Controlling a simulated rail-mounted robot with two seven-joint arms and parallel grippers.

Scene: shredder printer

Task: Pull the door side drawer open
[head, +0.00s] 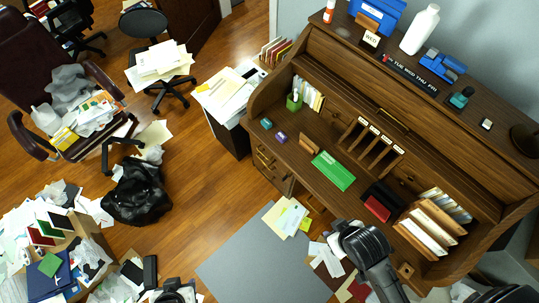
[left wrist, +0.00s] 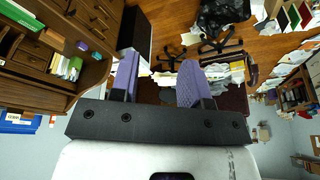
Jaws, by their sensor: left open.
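A wooden roll-top desk (head: 298,158) has a pedestal of drawers (head: 273,170) with metal handles under its left end. These drawers look closed. They also show at the upper left of the left wrist view (left wrist: 98,16), where the picture is upside down. My left gripper (head: 343,228) is in front of the desk's front edge, to the right of that pedestal and apart from it. Its two purple fingers (left wrist: 152,85) are spread with nothing between them. In the head view its fingers are hard to make out. My right gripper does not show.
A black bin (head: 232,138) with papers on top stands left of the pedestal. A black bag (head: 138,193) lies on the floor, with a maroon chair (head: 28,62) beyond it. Loose papers (head: 287,216) lie before the desk. Bare floor lies between bag and pedestal.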

